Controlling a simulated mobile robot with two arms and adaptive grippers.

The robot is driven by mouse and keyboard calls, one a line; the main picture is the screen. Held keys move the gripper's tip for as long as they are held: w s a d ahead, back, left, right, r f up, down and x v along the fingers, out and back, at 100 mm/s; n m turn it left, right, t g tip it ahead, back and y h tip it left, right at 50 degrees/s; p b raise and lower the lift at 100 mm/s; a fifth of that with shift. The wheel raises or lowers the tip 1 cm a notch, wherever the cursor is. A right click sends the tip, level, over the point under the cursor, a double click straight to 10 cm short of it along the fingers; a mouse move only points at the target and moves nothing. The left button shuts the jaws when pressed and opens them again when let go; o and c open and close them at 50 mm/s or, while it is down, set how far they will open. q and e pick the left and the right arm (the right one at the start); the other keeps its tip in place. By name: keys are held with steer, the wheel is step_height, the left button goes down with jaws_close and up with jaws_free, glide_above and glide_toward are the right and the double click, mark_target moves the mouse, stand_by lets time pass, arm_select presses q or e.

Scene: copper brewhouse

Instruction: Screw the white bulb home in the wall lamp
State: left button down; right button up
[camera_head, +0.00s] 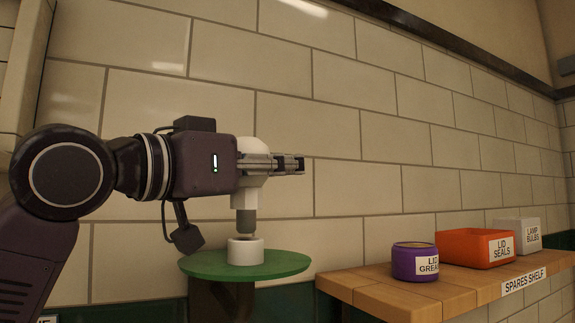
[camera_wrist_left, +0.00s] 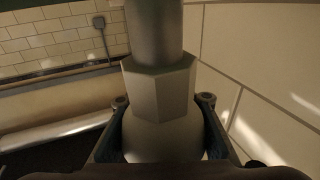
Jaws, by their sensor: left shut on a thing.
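The white bulb (camera_head: 247,187) is upright in the head view, its grey cap (camera_head: 246,221) pointing down. My left gripper (camera_head: 286,164) comes in level from the left and is shut on the bulb's round glass. The wall lamp's white socket (camera_head: 245,251) stands on a round green plate (camera_head: 205,266) directly below the cap. The cap's lower end is at the socket's rim; I cannot tell whether it touches. In the left wrist view the bulb's faceted collar (camera_wrist_left: 158,90) and grey cap (camera_wrist_left: 154,30) show between the fingers. My right gripper is not in view.
A wooden spares shelf (camera_head: 365,290) juts out at the right. It holds a purple lid grease tin (camera_head: 414,264), an orange lid seals box (camera_head: 475,248) and a white lamp bulbs box (camera_head: 519,234). A cream tiled wall (camera_head: 335,185) stands close behind the lamp.

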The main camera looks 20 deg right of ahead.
arm_select(q)
steer(key=shift+f+b, duration=0.5)
steer(key=shift+f, duration=0.3)
steer(key=shift+r, duration=0.2)
steer(key=shift+r+p, duration=0.5)
steer(key=shift+p, duration=0.2)
stand_by(0.6)
steer(key=shift+f+b, duration=0.35)
steer(key=shift+f, duration=0.4)
steer(key=shift+r, duration=0.2)
steer(key=shift+r+p, duration=0.5)
steer(key=shift+p, duration=0.2)
